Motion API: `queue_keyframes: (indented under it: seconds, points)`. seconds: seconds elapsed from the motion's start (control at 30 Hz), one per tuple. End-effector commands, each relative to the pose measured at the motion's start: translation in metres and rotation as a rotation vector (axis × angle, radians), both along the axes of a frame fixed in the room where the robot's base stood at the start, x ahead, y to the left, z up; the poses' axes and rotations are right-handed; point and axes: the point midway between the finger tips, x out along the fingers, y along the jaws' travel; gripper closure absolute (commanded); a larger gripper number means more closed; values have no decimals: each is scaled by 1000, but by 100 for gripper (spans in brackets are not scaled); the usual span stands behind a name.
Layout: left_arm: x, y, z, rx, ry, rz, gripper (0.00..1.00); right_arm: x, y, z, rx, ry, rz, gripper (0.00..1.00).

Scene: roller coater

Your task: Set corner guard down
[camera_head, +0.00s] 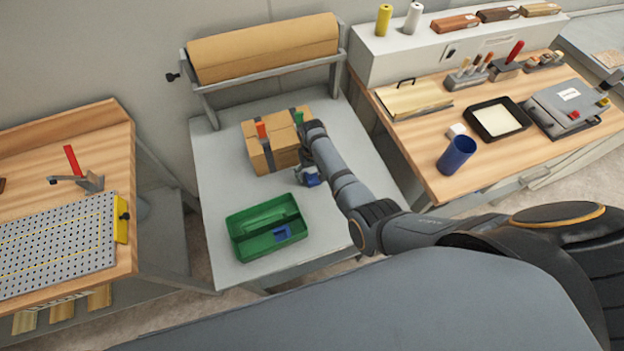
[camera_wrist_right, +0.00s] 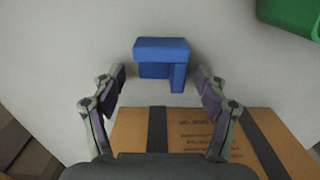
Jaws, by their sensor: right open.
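A blue corner guard (camera_wrist_right: 160,58) lies on the pale table just beyond my right fingertips. It also shows beside my right gripper in the head view (camera_head: 313,177). My right gripper (camera_wrist_right: 160,88) is open, with a finger to either side and clear space between the fingers and the guard. In the head view the right gripper (camera_head: 304,180) is low over the table, in front of the cardboard box (camera_head: 262,158), and partly hidden by my arm. A red guard (camera_head: 261,130) and a green guard (camera_head: 299,118) sit on the box's dark straps. My left gripper is not in view.
A green tray (camera_head: 240,244) holding another blue piece (camera_head: 282,233) stands at the table's front. A brown paper roll (camera_head: 263,48) is mounted behind the box. Wooden benches flank the table. A blue cup (camera_head: 456,155) stands on the right one. The table's left side is clear.

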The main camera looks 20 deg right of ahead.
Motion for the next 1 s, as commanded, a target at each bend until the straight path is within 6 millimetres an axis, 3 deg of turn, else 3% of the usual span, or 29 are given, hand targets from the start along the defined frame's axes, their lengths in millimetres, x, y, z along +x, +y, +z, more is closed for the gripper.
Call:
queue_keyframes:
  seconds: [0.1,0.63,1.0]
  points:
    - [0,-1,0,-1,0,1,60,0,0,0,0,0,0,28]
    - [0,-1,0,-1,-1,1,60,-1,0,0,0,1,0,100]
    - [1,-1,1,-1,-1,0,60,-1,0,1,-1,2,0,100]
